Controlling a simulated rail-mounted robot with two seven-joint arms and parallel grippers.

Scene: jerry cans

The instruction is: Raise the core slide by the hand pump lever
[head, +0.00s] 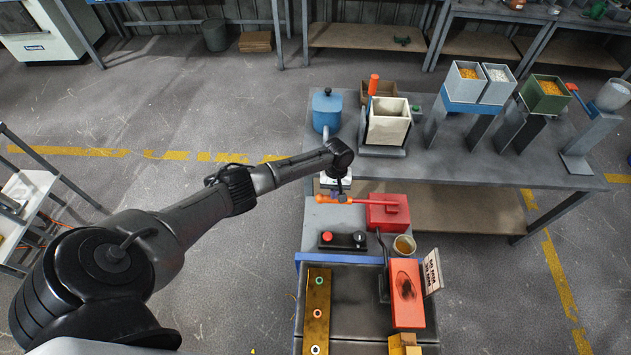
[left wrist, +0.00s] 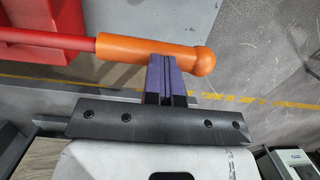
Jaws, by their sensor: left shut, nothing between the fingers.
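The hand pump is a red box (head: 388,216) on the grey bench. Its red lever ends in an orange handle (head: 323,199) that points left, roughly level. In the left wrist view the orange handle (left wrist: 145,50) crosses the top. My left gripper (head: 342,197) is at the handle, and its purple fingers (left wrist: 165,76) are shut together. They overlap the handle's lower edge near its round knob, with nothing between them; I cannot tell whether they touch it. I cannot tell which part is the core slide. My right gripper is out of view.
A black control box (head: 342,241) with a red button sits in front of the pump. An upright red block (head: 406,293), a cup (head: 404,245) and a brass-coloured plate (head: 317,290) are nearer. A blue can (head: 327,111) and a cream box (head: 389,121) stand behind.

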